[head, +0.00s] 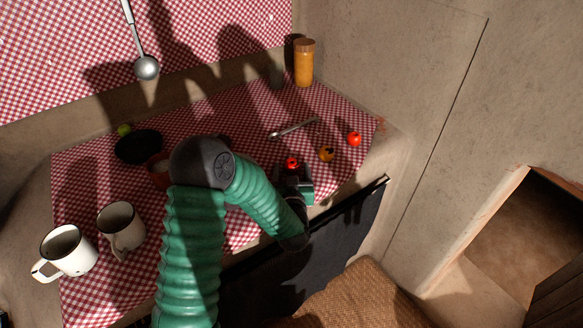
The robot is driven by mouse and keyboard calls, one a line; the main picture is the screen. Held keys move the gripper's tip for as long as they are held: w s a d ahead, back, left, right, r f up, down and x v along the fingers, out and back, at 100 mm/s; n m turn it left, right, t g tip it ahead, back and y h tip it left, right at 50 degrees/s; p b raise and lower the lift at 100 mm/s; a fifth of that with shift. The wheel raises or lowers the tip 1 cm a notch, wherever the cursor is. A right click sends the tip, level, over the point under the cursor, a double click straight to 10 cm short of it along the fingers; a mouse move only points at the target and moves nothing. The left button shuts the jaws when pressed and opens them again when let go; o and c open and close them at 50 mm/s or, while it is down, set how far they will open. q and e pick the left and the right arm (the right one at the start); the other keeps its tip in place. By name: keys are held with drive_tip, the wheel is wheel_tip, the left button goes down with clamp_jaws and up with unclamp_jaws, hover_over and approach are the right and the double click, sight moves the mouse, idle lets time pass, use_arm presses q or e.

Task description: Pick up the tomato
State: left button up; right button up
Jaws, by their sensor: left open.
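A small round red tomato (292,162) lies on the red-and-white checked cloth (235,118), near its front edge. My left gripper (291,169) reaches in over the cloth and is open, with its fingertips right at this tomato. The gripper partly hides the tomato, and I cannot tell whether the fingers touch it. A second round red thing (354,139), which looks like a tomato too, lies farther right, clear of the gripper. My right gripper is not in view.
An orange-yellow fruit (327,154) lies just right of the gripper. A metal utensil (294,127) and an orange jar (304,63) are behind. Two white mugs (64,252) (121,228), a dark pan (138,147) and a green fruit (124,130) are left. A ladle (147,68) hangs above.

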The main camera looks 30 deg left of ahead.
use_arm(q)
drive_tip(key=c, duration=1.5)
